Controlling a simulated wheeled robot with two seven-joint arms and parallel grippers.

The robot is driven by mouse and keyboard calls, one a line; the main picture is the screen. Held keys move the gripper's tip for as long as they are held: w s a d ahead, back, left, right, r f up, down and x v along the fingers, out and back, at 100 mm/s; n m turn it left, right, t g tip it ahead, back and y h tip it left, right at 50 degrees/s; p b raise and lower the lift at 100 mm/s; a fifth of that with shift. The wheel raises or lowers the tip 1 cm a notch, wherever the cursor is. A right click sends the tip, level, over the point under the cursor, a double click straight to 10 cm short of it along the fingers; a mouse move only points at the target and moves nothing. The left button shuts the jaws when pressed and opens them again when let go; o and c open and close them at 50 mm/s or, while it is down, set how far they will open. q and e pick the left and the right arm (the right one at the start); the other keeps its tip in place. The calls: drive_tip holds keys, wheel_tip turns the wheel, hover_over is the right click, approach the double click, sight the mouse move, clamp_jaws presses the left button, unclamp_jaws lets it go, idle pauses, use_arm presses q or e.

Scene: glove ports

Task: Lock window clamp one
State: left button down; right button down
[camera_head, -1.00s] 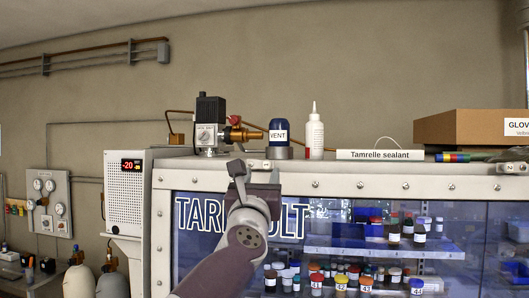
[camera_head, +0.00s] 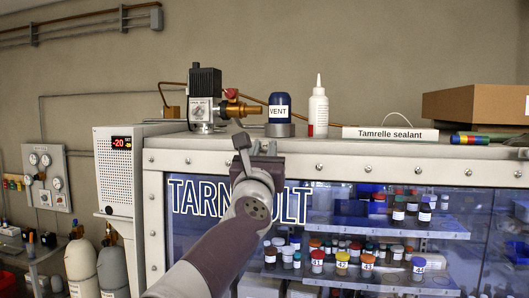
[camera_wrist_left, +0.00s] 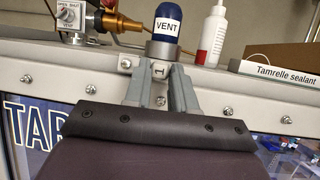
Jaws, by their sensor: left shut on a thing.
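My left gripper (camera_head: 256,150) reaches up to the top edge of the glove box's front frame. In the left wrist view its two grey fingers (camera_wrist_left: 158,92) stand on either side of a small grey metal part with a white tag marked 1 (camera_wrist_left: 158,70), window clamp one. The gripper is shut on the clamp. Most of the clamp is hidden by the fingers and the dark gripper body, so how far its lever is turned cannot be told. My right gripper is not in view.
The blue VENT cap (camera_head: 279,108) stands just behind the clamp. A valve (camera_head: 204,98), a white bottle (camera_head: 318,110) and a Tamrelle sealant box (camera_head: 390,134) stand on the top ledge. Below is the glass window with bottles on shelves. A gauge panel (camera_head: 47,178) hangs at left.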

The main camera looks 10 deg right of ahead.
use_arm(q)
drive_tip(key=w+a+f+m+g+h, duration=0.1)
drive_tip(key=a+m+g+h, duration=0.1)
drive_tip(key=m, duration=0.9)
drive_tip(key=a+f+m+g+h, duration=0.2)
drive_tip(key=m+g+h, duration=0.3)
drive_tip(key=m, duration=0.6)
drive_tip(key=shift+w+a+f+m+g, duration=0.2)
drive_tip(key=shift+w+a+m+g, duration=0.25)
drive_tip(key=shift+g, duration=0.55)
drive_tip(key=shift+a, duration=0.1)
drive_tip(key=c, duration=0.9)
unclamp_jaws()
drive_tip(key=shift+c, duration=0.2)
drive_tip(key=shift+w+f, duration=0.1)
drive_tip(key=shift+f, duration=0.05)
